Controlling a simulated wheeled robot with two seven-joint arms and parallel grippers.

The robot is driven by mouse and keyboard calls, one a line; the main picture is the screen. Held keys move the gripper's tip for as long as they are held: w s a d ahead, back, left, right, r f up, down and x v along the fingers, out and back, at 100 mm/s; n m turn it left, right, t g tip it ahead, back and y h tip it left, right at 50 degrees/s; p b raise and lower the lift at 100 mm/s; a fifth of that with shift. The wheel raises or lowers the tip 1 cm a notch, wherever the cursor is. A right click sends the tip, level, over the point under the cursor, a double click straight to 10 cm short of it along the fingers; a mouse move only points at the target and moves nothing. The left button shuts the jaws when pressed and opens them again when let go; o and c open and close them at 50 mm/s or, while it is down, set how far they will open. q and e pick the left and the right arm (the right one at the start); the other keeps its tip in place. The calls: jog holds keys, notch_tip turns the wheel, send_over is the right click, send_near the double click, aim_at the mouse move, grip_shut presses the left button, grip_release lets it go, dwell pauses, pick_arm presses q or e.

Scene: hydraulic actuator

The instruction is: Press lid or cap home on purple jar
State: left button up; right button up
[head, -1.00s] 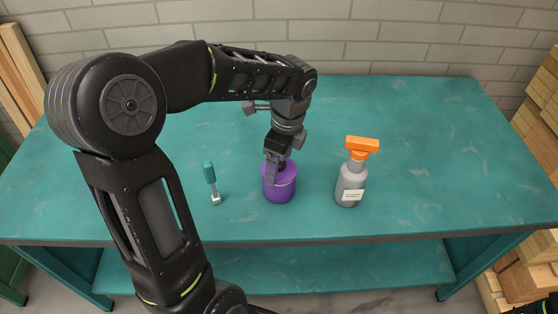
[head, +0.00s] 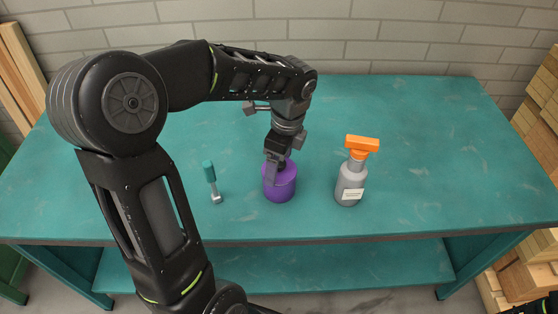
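The purple jar (head: 281,186) stands upright on the teal workbench, near the middle of its front half. My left gripper (head: 277,170) points down onto the top of the jar, at its left side. A small dark part (head: 282,164), perhaps a knob of the lid, shows at the fingertips. The fingers hide much of the jar's top, so I cannot tell how the lid sits or whether the fingers grip it. Only a small dark part of my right arm shows at the bottom right corner; its gripper is out of view.
A grey spray bottle (head: 350,184) with an orange head stands right of the jar. The workbench (head: 440,150) is clear at right and behind. A brick wall and stacked lumber (head: 535,265) border it.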

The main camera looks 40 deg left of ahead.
dwell(0.4)
dwell(0.3)
pick_arm(q)
jog(key=o, duration=1.4)
jog(key=shift+c, duration=0.2)
jog(key=shift+r+p, duration=3.1)
jog(key=shift+r, duration=0.45)
jog(key=shift+c, duration=0.4)
grip_shut()
